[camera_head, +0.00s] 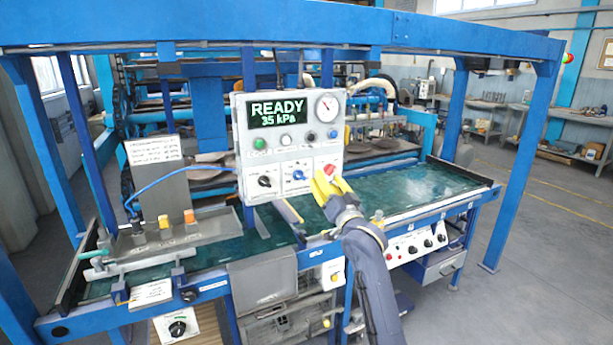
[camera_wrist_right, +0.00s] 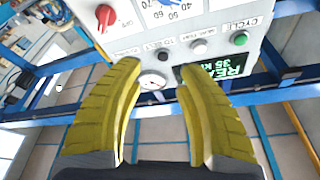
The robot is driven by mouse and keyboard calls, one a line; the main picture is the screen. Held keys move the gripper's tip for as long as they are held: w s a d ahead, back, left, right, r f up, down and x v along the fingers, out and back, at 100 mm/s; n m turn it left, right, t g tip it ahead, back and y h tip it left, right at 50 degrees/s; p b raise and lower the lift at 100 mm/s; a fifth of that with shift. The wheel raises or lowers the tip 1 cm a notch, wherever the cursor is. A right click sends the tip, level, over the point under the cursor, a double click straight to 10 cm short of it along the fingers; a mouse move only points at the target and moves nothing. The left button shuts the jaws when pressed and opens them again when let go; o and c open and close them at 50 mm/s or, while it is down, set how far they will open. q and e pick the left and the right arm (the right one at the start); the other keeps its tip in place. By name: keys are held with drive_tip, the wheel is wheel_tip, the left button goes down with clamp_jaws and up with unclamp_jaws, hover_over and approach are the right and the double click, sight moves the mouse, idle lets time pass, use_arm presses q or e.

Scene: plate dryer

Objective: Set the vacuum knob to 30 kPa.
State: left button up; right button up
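The control panel (camera_head: 243,160) has a display (camera_head: 276,112) that reads READY 35 kPa. Along its lower part are a black knob (camera_head: 264,181), a blue knob (camera_head: 298,174) and a red knob (camera_head: 330,170); their labels are too small to read in the head view. My right gripper (camera_head: 326,183) is in front of the panel's lower right, near the red knob. In the right wrist view, its yellow fingers (camera_wrist_right: 156,70) are apart with nothing between them. The red knob (camera_wrist_right: 104,17) and part of a numbered scale (camera_wrist_right: 166,9) show beyond the fingertips. My left gripper is not in view.
A round gauge (camera_head: 326,105) and several buttons sit above the knobs. Behind the panel lies the green bed (camera_head: 420,185). A blue frame beam (camera_head: 420,30) crosses overhead. A second knob panel (camera_head: 416,244) is on the machine's front right.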

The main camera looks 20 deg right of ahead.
sight(302, 176)
drive_tip(key=o, duration=0.4)
drive_tip(key=s+g, duration=0.1)
drive_tip(key=s+f+g+y, duration=0.1)
drive_tip(key=s, duration=0.1)
drive_tip(key=shift+a+f+y, duration=0.15)
drive_tip(key=shift+y, duration=0.15)
drive_tip(key=shift+o, duration=0.2)
drive_tip(key=shift+g, duration=0.6)
drive_tip(key=w+a, duration=0.1)
drive_tip(key=w, duration=0.4)
drive_tip(key=w+a+f, duration=0.1)
drive_tip(key=w, duration=0.5)
drive_tip(key=w+a, duration=0.1)
drive_tip(key=w, duration=0.4)
drive_tip(key=shift+w+a+f, duration=0.2)
drive_tip(key=shift+a+f, duration=0.1)
drive_tip(key=shift+f, duration=0.1)
drive_tip(key=shift+c, duration=0.4)
clamp_jaws()
drive_tip(key=shift+r, duration=0.15)
